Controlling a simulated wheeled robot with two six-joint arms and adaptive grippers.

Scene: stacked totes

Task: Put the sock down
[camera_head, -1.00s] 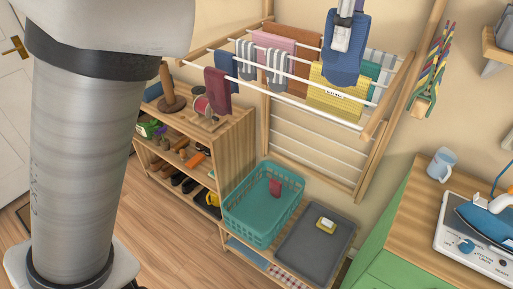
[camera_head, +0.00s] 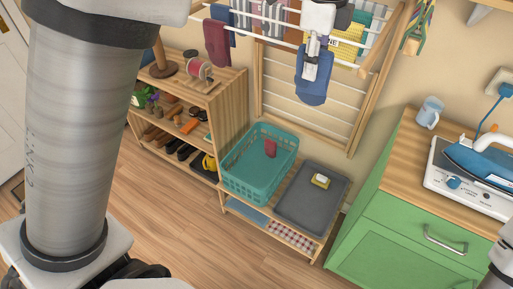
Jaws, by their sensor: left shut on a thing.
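A blue sock (camera_head: 313,90) hangs from my left gripper (camera_head: 314,58), which is shut on its upper part. Gripper and sock are at the top centre, in front of the drying rack (camera_head: 305,118). The sock hangs in the air, above and behind the basket and tray in the picture. The gripper's fingertips are partly hidden by the cloth. A teal basket (camera_head: 238,185) with a small dark red cloth (camera_head: 270,148) stands below. My right gripper is not in view.
A green cabinet (camera_head: 405,245) holds an iron (camera_head: 478,160) and mug (camera_head: 429,112). A shoe shelf (camera_head: 232,110) stands left. Several cloths hang on the rack.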

